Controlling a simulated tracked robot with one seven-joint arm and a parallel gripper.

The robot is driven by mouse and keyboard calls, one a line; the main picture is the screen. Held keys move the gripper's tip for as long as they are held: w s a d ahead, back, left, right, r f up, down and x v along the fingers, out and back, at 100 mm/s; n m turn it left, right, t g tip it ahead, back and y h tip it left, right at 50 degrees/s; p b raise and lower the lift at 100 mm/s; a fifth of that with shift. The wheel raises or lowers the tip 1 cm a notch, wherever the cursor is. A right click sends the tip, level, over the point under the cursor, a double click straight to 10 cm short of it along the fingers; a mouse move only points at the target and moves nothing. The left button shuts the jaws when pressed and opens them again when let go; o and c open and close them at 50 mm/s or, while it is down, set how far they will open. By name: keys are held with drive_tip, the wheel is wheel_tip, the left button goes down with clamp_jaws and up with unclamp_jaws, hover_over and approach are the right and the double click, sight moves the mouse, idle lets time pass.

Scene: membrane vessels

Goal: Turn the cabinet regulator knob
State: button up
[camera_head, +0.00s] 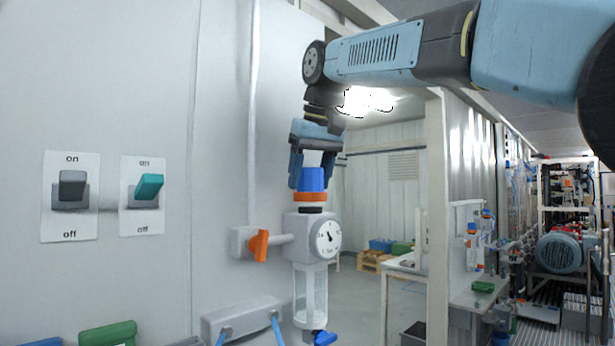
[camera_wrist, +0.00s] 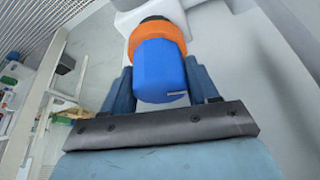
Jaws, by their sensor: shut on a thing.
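The regulator knob (camera_head: 312,180) is a blue cap above an orange ring, on top of the grey regulator body with a round gauge (camera_head: 328,238). My gripper (camera_head: 311,172) comes down from above and is shut on the blue knob, one finger on each side. In the wrist view the blue knob (camera_wrist: 160,72) lies between the two blue fingers (camera_wrist: 160,88), with the orange ring (camera_wrist: 158,38) beyond it. A short white mark shows on the knob's top edge. The finger contact faces are partly hidden.
An orange valve handle (camera_head: 259,245) sits left of the regulator, and a clear filter bowl (camera_head: 310,290) hangs below it. Two on/off switches, grey (camera_head: 72,188) and teal (camera_head: 148,188), are on the wall at left. Open floor shows behind at right.

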drive_tip(key=shift+m+t+h, duration=0.3)
drive_tip(key=shift+m+h, duration=0.4)
drive_tip(key=shift+m, duration=1.3)
drive_tip(key=o, duration=1)
drive_tip(key=shift+c, duration=0.2)
drive_tip(key=shift+r, duration=0.1)
drive_tip(key=shift+s+r, duration=0.2)
drive_tip(key=shift+r, duration=0.4)
drive_tip(key=v, duration=0.5)
drive_tip(key=shift+d+r, duration=0.15)
drive_tip(key=shift+d, duration=0.05)
drive_tip(key=shift+s+r, duration=0.3)
drive_tip(key=shift+r, duration=0.2)
